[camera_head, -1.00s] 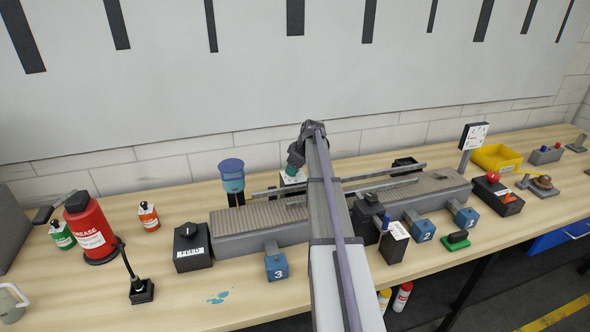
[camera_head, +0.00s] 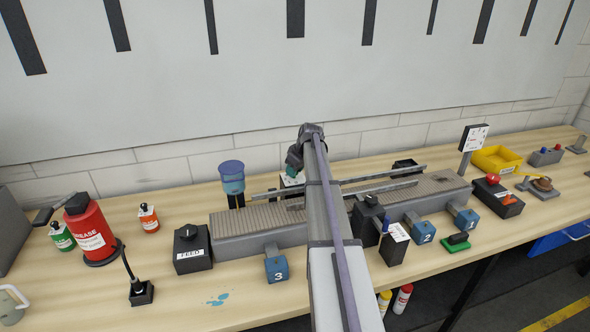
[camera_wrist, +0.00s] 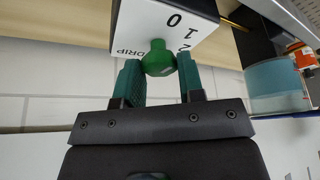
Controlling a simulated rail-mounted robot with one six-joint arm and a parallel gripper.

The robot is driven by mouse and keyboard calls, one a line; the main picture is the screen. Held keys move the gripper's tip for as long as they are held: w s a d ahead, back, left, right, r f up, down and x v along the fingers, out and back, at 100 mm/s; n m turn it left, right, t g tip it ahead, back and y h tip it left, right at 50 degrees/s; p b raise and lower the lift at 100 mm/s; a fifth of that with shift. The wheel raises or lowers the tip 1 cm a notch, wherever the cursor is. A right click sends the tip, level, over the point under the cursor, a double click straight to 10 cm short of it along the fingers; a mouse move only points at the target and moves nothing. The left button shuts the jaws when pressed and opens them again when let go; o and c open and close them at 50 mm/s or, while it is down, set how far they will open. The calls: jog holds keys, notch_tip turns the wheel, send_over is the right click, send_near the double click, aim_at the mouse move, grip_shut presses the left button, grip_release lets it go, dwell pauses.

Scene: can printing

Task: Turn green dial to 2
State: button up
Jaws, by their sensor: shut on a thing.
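The green dial (camera_wrist: 158,60) sits on the white face of a dark box (camera_wrist: 165,22) marked DRIP, with 0, 1 and 2 printed around it. My gripper (camera_wrist: 160,75) has its two green fingers on either side of the dial and is shut on it. Which number the dial points to cannot be told. The dial is hidden there.
The conveyor (camera_head: 262,220) with metal rails runs under my arm. A blue cylinder (camera_head: 232,177) on dark legs stands left of the box; a blue-and-orange object (camera_wrist: 275,85) is close to the right of my gripper in the wrist view. A black FEED box (camera_head: 193,249) stands at front left.

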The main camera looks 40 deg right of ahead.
jog(key=m+h, duration=0.1)
jog(key=m, duration=0.2)
jog(key=shift+a+m+h, duration=0.15)
jog(key=shift+m+h, duration=0.15)
jog(key=m, duration=0.2)
jog(key=m+h, duration=0.1)
jog(key=m, duration=0.1)
jog(key=shift+a+m+h, duration=0.1)
jog(key=shift+m+h, duration=0.2)
jog(key=m+g+h, duration=0.1)
jog(key=m, duration=0.2)
jog(key=shift+w+m, duration=0.1)
jog(key=shift+m, duration=0.2)
jog(key=shift+a+m+g+h, duration=0.1)
jog(key=shift+m+g+h, duration=0.5)
jog(key=shift+m, duration=1.3)
jog(key=o, duration=0.9)
jog(key=shift+w, duration=0.1)
jog(key=p+v, duration=1)
jog(key=shift+a+r, duration=0.1)
jog(key=shift+r, duration=0.3)
